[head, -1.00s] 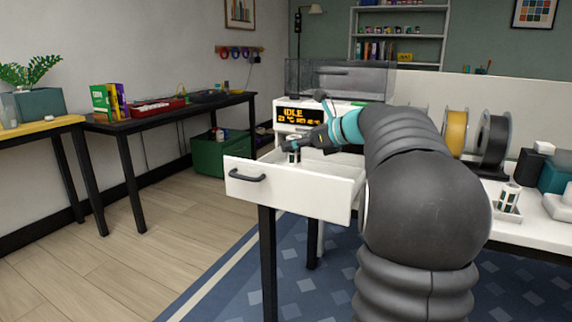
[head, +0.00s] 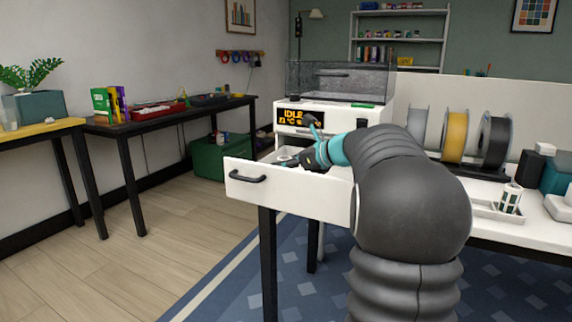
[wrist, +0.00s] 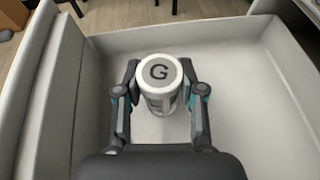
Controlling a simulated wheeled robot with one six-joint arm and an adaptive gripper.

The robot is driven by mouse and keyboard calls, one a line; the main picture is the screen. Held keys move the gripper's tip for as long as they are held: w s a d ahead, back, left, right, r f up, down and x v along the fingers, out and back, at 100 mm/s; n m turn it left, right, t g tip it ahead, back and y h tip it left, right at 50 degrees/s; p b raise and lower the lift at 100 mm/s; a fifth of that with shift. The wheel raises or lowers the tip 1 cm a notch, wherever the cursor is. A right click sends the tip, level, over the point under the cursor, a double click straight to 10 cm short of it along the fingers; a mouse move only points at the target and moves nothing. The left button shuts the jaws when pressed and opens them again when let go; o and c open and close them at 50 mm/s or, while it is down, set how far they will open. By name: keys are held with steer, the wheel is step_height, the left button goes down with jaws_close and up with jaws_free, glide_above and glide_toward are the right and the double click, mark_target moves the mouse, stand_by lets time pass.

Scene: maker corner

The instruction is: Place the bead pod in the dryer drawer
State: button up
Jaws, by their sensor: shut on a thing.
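The bead pod (wrist: 159,74) is a small cylinder with a white cap marked G, seen from above in the wrist view. My gripper (wrist: 160,95) is shut on it, one finger on each side. The pod is inside the open white dryer drawer (wrist: 240,118), upright; I cannot tell whether its base touches the floor. In the head view the drawer (head: 310,197) is pulled out, and my gripper (head: 292,162) is low at its rim. The dryer (head: 345,118) behind has an orange display reading IDLE.
A similar pod (head: 510,198) stands in a small tray on the white bench at the right. Filament spools (head: 455,137) stand behind my arm. A black table (head: 170,113) with books and a red tray is at the left. The drawer floor around the pod is bare.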

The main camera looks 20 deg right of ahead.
steer(key=o, duration=1.1)
steer(key=shift+o, duration=0.2)
steer(key=shift+s+d+r, duration=0.1)
steer(key=shift+d+r, duration=0.05)
steer(key=shift+r, duration=0.05)
steer(key=v, duration=1.1)
steer(key=shift+s+p, duration=0.25)
steer(key=shift+p, duration=0.05)
steer(key=shift+d+r, duration=0.1)
